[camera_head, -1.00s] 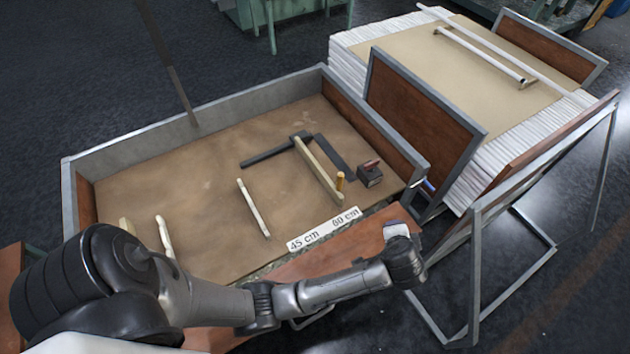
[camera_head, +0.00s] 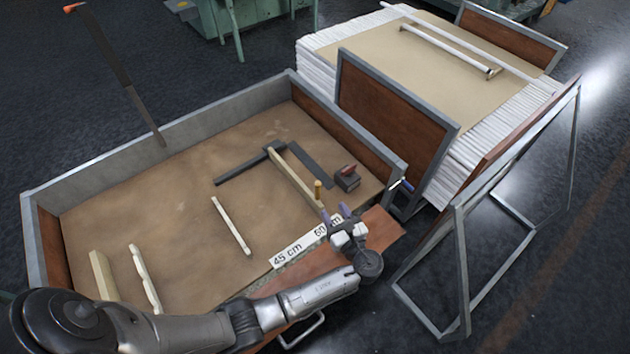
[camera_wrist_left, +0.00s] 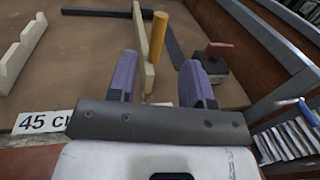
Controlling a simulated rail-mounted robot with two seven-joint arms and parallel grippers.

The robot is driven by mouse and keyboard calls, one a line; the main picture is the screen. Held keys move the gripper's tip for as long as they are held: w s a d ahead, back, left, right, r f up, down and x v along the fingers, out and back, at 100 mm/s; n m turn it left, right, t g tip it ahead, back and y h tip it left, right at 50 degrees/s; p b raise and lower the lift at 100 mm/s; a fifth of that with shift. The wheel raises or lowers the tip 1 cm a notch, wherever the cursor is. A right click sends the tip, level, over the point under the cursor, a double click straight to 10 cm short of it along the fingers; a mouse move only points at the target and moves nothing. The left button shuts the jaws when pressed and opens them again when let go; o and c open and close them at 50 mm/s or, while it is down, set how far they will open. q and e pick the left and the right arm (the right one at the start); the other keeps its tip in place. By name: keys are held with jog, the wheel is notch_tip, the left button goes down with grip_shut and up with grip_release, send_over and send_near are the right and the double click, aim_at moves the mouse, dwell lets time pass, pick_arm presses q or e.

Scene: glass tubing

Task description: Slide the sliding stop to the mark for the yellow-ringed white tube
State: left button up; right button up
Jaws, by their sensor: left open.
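The likely sliding stop is a pale wooden bar (camera_head: 292,176) with an upright yellow peg (camera_head: 318,189) near its front end. It lies in the brown-floored tray, and in the wrist view the bar (camera_wrist_left: 143,45) and peg (camera_wrist_left: 158,42) stand beyond my fingers. My left gripper (camera_head: 335,213) is open and empty, over the tray's front edge by the label strip (camera_head: 287,254), apart from the peg. Its purple fingers (camera_wrist_left: 159,82) point toward the stop. The strip reads 45 cm and 60 cm, the latter partly covered. I cannot make out a yellow ring on any tube. My right gripper is out of view.
Dark flat bars (camera_head: 312,165) and a dark block with a red top (camera_head: 347,178) lie close to the stop. Pale notched strips (camera_head: 231,226) lie further left. The metal-rimmed tray wall (camera_head: 180,133) encloses them. White tubes (camera_head: 440,48) lie on the stack behind.

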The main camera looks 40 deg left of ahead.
aim_at(320, 189)
pick_arm(q)
jog(key=b+x, duration=0.1)
jog(key=x, duration=0.9)
jog(key=shift+a, duration=0.1)
jog(key=shift+b+x, duration=0.3)
jog(key=shift+x, duration=0.65)
jog(key=shift+c, duration=0.4)
grip_shut()
